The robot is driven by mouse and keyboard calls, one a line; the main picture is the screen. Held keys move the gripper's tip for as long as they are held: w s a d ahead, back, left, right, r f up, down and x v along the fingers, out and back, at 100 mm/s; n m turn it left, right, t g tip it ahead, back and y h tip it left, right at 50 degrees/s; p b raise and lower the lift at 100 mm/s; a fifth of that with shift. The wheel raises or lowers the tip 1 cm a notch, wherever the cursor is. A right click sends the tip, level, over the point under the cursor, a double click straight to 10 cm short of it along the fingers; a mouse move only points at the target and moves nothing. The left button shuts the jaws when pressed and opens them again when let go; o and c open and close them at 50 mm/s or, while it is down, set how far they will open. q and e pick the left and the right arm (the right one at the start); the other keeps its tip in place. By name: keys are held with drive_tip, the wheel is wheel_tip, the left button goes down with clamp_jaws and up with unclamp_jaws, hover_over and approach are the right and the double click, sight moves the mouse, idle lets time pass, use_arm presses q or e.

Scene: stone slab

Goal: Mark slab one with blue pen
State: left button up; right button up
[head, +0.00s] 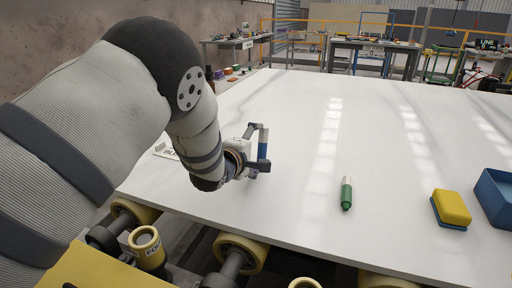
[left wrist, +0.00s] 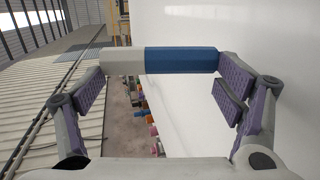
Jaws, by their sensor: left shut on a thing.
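The white slab (head: 300,210) fills the middle and right of the head view. My left gripper (head: 260,150) is over its left part, shut on the blue pen (head: 263,143). The pen stands roughly upright in the head view. In the left wrist view the pen (left wrist: 180,60) spans between the fingertips of my left gripper (left wrist: 160,75), its white part to the left and its blue part to the right. I cannot tell whether it touches the slab. My right gripper is not in view.
A green pen (head: 346,194) with a white end lies on the slab. A yellow block with a blue base (head: 452,207) and a blue box (head: 495,196) are at the right. A partly hidden label (head: 165,150) is at the left edge. Yellow-rimmed rollers (head: 240,252) run below the front edge.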

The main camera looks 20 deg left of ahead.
use_arm(q)
drive_tip(key=shift+f, duration=0.6)
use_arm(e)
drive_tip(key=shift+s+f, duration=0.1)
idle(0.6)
use_arm(q)
drive_tip(key=shift+f, duration=0.1)
idle(0.9)
drive_tip(key=shift+w, duration=0.6)
idle(0.6)
drive_tip(key=shift+w+b, duration=0.4)
drive_tip(key=shift+w, duration=0.8)
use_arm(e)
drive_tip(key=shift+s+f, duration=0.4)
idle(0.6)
use_arm(q)
wheel_tip(320, 180, up, 7)
drive_tip(key=p, duration=0.2)
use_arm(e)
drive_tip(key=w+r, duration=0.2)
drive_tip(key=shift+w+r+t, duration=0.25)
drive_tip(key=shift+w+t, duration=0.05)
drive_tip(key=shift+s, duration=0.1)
